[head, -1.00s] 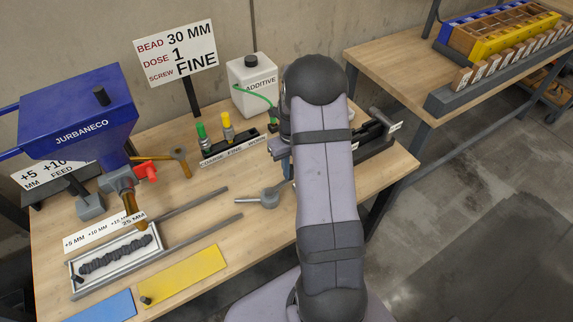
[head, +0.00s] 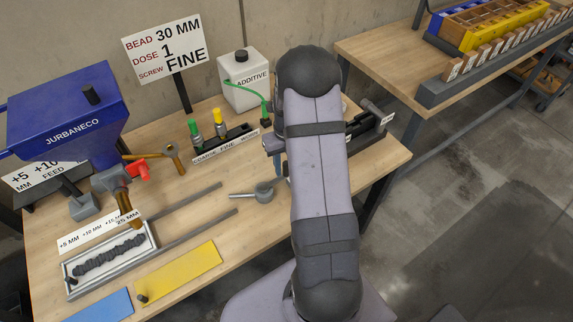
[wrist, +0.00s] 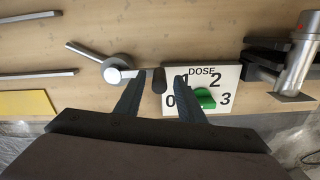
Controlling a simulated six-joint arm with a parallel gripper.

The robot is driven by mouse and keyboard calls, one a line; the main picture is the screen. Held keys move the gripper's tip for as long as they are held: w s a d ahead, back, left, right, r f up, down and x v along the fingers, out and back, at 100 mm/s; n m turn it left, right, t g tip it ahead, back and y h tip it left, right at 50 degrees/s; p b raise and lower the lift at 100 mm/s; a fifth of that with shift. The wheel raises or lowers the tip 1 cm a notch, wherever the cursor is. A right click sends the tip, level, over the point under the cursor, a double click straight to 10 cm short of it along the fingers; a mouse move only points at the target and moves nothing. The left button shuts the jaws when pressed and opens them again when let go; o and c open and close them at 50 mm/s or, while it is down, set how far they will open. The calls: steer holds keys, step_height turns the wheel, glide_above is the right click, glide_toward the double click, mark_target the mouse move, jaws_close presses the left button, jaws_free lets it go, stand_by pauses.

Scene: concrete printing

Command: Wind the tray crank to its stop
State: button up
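The tray crank (head: 264,194) is a grey metal hub with a bar to the left, at the front edge of the bench. In the wrist view its round hub (wrist: 116,73) lies left of my fingers, and an arm runs from it to a dark upright grip (wrist: 158,80). My gripper (wrist: 160,82) is open, with one finger on each side of that grip and a gap showing on both sides. The tray (head: 152,243) holds a rough dark bead and sits at the left beside two rails.
A DOSE plate (wrist: 228,75) with a green pointer lies just right of my fingers. A metal cylinder (wrist: 300,62) on a dark holder stands further right. Screws in a rack (head: 240,137), an additive bottle (head: 243,85) and a blue hopper (head: 68,115) stand behind.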

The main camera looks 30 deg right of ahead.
steer(key=shift+r, duration=0.1)
steer(key=shift+r+b, duration=0.75)
steer(key=shift+r, duration=2.8)
steer(key=shift+s+a+r+n, duration=0.15)
steer(key=shift+a+n, duration=0.3)
steer(key=shift+n, duration=0.15)
steer(key=s+a+r+m, duration=0.1)
steer(key=s+a+m, duration=0.7)
steer(key=m, duration=0.9)
steer(key=s+a+r+m, duration=0.2)
steer(key=s+a+m, duration=0.6)
steer(key=m, duration=1)
steer(key=shift+s+a, duration=0.3)
steer(key=shift+a, duration=0.55)
